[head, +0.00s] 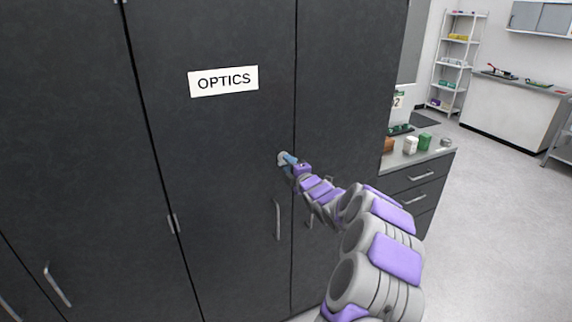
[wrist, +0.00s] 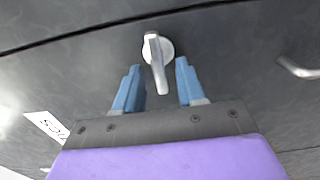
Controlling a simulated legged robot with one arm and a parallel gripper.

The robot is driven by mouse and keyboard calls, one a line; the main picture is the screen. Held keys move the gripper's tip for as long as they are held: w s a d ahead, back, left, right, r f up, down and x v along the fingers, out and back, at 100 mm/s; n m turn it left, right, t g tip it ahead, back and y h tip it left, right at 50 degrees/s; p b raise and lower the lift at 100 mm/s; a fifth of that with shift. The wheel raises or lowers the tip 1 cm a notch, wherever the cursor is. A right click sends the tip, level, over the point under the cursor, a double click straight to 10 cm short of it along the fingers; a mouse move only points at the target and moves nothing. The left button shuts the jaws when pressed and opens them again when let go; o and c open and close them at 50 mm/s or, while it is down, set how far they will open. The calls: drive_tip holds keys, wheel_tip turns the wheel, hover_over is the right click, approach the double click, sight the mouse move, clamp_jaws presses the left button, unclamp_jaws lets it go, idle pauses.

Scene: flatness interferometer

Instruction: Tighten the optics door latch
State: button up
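The optics door (head: 215,140) is a dark cabinet door with a white "OPTICS" label (head: 223,81). Its latch (head: 283,158) is a pale metal knob with a lever, near the door's right edge. In the wrist view the latch (wrist: 157,62) shows a round base and a lever pointing down towards my gripper. My gripper (wrist: 158,85) has blue fingers standing apart on either side of the lever, with gaps visible on both sides. In the head view my gripper (head: 287,160) is at the latch and partly covers it.
A vertical door handle (head: 277,219) sits below the latch; a handle (wrist: 300,68) shows at right in the wrist view. To the right is a counter with drawers (head: 418,180) and small containers (head: 411,145). Open floor (head: 500,220) lies further right.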

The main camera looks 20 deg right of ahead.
drive_tip(key=shift+w+d+f, duration=0.1)
drive_tip(key=shift+w+d, duration=0.2)
drive_tip(key=shift+w, duration=0.3)
drive_tip(key=shift+w+d+f, duration=0.1)
drive_tip(key=shift+w+d, duration=0.15)
drive_tip(key=shift+w, duration=0.35)
drive_tip(key=shift+a+r, duration=0.15)
drive_tip(key=shift+a, duration=0.25)
drive_tip(key=shift+c, duration=0.2)
drive_tip(key=shift+d, duration=0.1)
clamp_jaws()
